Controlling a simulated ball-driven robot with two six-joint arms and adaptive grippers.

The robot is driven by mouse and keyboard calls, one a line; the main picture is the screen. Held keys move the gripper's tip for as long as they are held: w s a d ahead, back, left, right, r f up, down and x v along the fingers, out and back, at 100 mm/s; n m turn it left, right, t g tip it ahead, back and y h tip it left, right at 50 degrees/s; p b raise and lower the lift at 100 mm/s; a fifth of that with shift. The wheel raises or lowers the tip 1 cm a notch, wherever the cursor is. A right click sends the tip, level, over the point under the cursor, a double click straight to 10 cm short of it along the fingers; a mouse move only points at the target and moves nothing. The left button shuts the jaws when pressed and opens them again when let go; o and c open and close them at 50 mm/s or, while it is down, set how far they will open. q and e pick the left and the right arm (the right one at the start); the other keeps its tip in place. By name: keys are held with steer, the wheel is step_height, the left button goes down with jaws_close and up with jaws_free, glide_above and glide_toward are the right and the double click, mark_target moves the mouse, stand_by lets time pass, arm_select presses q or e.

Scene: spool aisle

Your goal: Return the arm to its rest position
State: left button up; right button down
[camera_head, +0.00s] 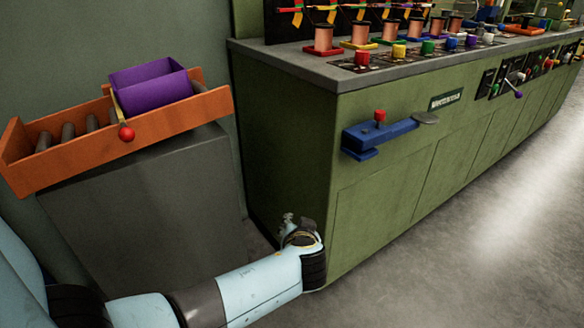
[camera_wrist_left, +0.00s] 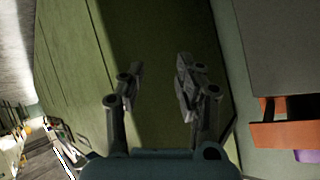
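My left arm reaches in from the lower left in the head view. Its gripper (camera_head: 290,218) is low, in front of the near corner of the green cabinet, and is mostly hidden behind the wrist. In the left wrist view the gripper (camera_wrist_left: 158,82) has its two fingers spread apart with nothing between them. The green cabinet side (camera_wrist_left: 160,30) fills the view behind the fingers. My right gripper is in neither view.
The green cabinet (camera_head: 400,190) carries several copper spools and coloured knobs on its top. A blue bracket (camera_head: 378,134) sticks out from its front. An orange roller tray (camera_head: 70,160) with a purple bin (camera_head: 155,88) sits on a grey block (camera_head: 150,200). Floor at right is clear.

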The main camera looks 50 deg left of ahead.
arm_select(q)
steer(key=shift+s+a+f, duration=0.1)
steer(key=shift+s+f, duration=0.05)
stand_by(0.3)
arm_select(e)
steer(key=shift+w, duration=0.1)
